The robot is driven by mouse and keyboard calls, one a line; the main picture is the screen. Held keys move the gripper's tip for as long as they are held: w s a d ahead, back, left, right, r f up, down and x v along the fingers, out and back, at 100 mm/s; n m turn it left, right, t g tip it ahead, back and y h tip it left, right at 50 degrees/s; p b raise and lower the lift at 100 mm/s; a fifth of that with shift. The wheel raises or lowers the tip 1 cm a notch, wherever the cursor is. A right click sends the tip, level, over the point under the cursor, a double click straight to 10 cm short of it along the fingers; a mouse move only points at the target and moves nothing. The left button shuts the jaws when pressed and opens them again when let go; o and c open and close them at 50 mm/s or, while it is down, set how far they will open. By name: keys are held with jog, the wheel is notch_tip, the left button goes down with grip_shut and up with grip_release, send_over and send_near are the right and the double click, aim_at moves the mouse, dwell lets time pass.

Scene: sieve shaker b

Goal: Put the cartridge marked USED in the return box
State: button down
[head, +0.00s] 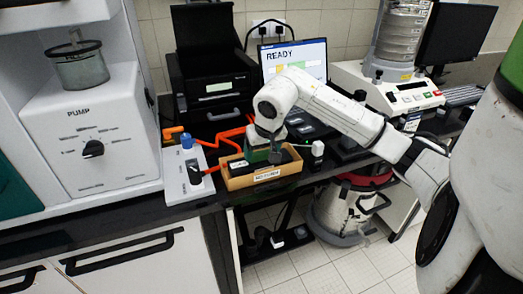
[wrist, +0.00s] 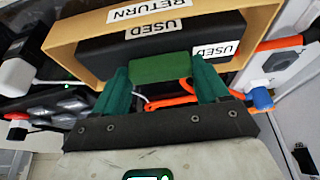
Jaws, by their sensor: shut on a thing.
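My gripper (wrist: 162,84) has its green fingers closed on the green grip block (wrist: 160,68) of a black cartridge (wrist: 110,48). White labels on the cartridge read USED. The cartridge lies inside the outline of the tan return box (wrist: 66,32), whose label reads RETURN. I cannot tell whether it rests on the box floor. In the head view, my gripper (head: 268,150) points down over the return box (head: 268,180) at the front edge of the bench. The black cartridge (head: 290,162) shows partly there, with my gripper hiding some of it.
A white pump unit (head: 95,130) stands at the left. A white control box (head: 188,172) with a blue knob and orange tubing sits left of the return box. Behind are a black open-lidded device (head: 212,88) and a READY screen (head: 293,58). A sieve shaker (head: 395,85) stands right.

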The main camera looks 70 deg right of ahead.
jog(key=shift+f, duration=0.15)
grip_release()
jog(key=shift+r, duration=0.4)
jog(key=b+v, duration=0.1)
jog(key=v, duration=1)
jog(key=shift+s+a+r+b, duration=0.15)
jog(key=shift+s+r+b, duration=0.1)
jog(key=shift+b, duration=0.1)
jog(key=shift+w, duration=0.1)
